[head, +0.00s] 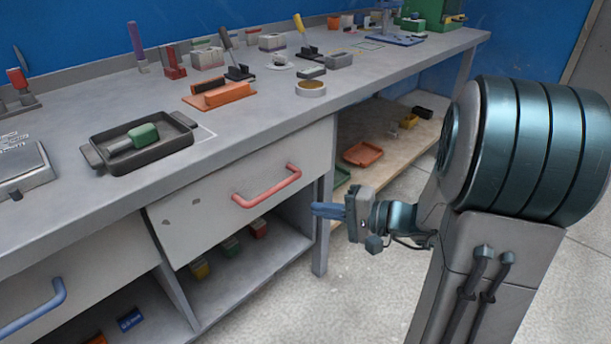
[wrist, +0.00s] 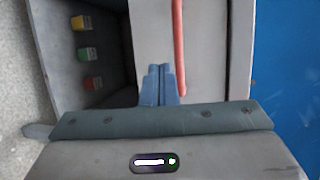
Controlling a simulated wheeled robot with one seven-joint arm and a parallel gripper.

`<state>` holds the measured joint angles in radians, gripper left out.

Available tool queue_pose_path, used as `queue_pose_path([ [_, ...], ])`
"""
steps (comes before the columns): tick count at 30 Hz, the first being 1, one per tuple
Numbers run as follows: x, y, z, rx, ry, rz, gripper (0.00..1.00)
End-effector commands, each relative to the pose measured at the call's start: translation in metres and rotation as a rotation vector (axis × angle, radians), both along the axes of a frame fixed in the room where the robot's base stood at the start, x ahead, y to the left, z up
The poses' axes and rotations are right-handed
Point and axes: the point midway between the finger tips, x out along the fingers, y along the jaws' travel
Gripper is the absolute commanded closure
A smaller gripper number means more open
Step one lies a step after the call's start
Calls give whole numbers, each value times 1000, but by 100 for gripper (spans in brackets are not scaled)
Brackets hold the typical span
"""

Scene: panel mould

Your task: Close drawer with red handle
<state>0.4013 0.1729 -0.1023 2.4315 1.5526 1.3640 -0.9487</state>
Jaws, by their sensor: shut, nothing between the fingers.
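The drawer with the red handle has a light grey front (head: 215,205) under the workbench top; it also shows in the wrist view (wrist: 150,30). I cannot tell how far it stands out from the bench. In the wrist view the fingertips (wrist: 160,68) appear beside the handle's near end; contact is not clear.
A drawer with a blue handle (head: 36,310) is at lower left. Open shelves below hold small coloured bins (head: 230,246). A bench leg (head: 321,240) stands close to my gripper. A dark tray (head: 140,140) and tools lie on the bench top. The floor is clear.

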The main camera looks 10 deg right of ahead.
Motion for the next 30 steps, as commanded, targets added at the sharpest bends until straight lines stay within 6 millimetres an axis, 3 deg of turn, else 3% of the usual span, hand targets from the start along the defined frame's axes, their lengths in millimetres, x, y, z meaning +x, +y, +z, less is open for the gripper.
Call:
queue_pose_path([
  [3, 27, -37, -11, 64, -91, -165, 100],
  [6, 40, -61, -13, 87, -149, -264, 100],
  [11, 49, -77, -13, 97, -193, -335, 100],
  [17, 69, -63, -13, 97, -198, -336, 100],
  [30, 141, -11, -14, 97, -196, -338, 100],
])
